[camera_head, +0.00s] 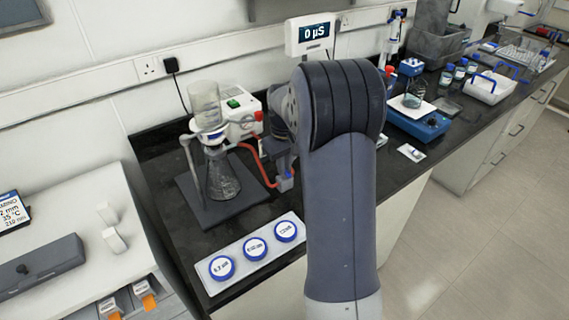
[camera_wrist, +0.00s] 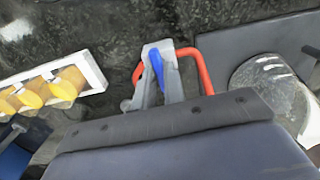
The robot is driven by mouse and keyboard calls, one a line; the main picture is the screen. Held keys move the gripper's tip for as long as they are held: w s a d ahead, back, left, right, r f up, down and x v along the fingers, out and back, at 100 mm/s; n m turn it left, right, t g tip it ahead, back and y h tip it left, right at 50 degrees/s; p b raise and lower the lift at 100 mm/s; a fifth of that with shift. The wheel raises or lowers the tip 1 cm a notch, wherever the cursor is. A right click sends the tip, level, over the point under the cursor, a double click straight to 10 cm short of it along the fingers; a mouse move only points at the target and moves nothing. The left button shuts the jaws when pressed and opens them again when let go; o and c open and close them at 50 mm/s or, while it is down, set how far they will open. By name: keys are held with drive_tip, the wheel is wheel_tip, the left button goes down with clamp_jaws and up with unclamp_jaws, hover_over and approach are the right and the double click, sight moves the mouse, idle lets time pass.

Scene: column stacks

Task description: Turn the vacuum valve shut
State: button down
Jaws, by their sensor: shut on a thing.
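The vacuum valve sits in the red hose (camera_wrist: 205,70) beside the filter flask (camera_head: 222,178). Its blue lever (camera_wrist: 157,66) shows in the wrist view between the two grey fingers of my gripper (camera_wrist: 161,62). My gripper is shut on this lever. The lever points roughly up the wrist picture, and the hose bends away on both sides. The valve body is mostly hidden by the fingers.
The flask carries a clear funnel (camera_head: 205,103) and stands on a dark base (camera_head: 190,193) close to the fingers. A white tray (camera_head: 238,268) with three round blue-rimmed containers lies in front. A white rack with yellow pieces (camera_wrist: 92,70) is at the wrist view's left.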

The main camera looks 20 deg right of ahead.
drive_tip(key=shift+m, duration=0.3)
drive_tip(key=c, duration=1.5)
unclamp_jaws()
